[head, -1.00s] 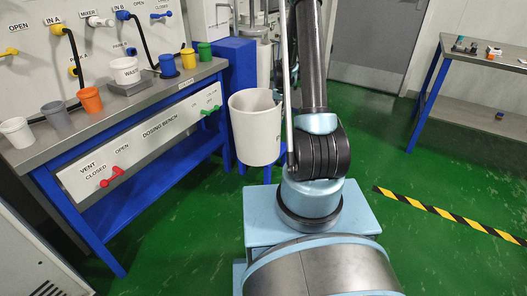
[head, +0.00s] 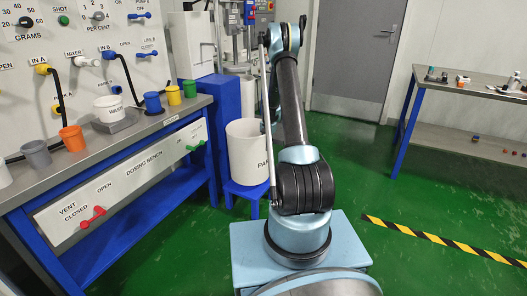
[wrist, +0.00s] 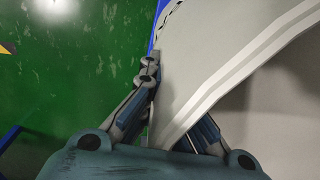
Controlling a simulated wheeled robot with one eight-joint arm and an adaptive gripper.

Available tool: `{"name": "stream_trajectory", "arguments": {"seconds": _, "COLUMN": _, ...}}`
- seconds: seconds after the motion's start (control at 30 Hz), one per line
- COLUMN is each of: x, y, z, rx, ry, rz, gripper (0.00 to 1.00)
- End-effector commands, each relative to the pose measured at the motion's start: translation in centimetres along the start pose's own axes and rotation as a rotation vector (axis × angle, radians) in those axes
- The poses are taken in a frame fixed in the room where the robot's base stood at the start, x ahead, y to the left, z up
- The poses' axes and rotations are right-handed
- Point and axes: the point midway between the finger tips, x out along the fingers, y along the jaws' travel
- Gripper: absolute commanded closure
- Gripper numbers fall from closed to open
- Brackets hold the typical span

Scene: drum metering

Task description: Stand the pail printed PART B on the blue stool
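A white pail (head: 245,152) stands upright at the blue stool (head: 242,194) in the head view, left of my arm. The letters PA show on its side; the rest of the print is hidden behind my arm. Its bottom is at the stool top; I cannot tell whether it rests there or hangs just above. In the wrist view my gripper (wrist: 178,108) is closed over the pail's wall (wrist: 205,55), one finger on each side of it. In the head view the gripper is mostly hidden behind my arm.
The dosing bench (head: 130,180) stands on the left with several small cups on top. A tall blue block (head: 222,115) stands behind the stool's left side. A side table (head: 455,85) is at the right. Green floor is open between, with a yellow-black stripe (head: 440,240).

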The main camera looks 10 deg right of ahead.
Motion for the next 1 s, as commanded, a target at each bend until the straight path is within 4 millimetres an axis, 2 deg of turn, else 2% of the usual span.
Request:
{"name": "stream_trajectory", "arguments": {"seconds": 0.1, "x": 1.4, "y": 0.0, "z": 0.0, "rx": -0.001, "ry": 0.0, "rz": -0.001, "gripper": 1.0}}
{"name": "stream_trajectory", "arguments": {"seconds": 0.37, "x": 2.6, "y": 0.1, "z": 0.0, "rx": -0.001, "ry": 0.0, "rz": -0.001, "gripper": 1.0}}
{"name": "stream_trajectory", "arguments": {"seconds": 0.7, "x": 5.8, "y": 0.3, "z": 0.0, "rx": -0.001, "ry": 0.0, "rz": -0.001, "gripper": 1.0}}
{"name": "stream_trajectory", "arguments": {"seconds": 1.0, "x": 6.0, "y": 0.3, "z": 0.0, "rx": -0.001, "ry": 0.0, "rz": -0.001, "gripper": 1.0}}
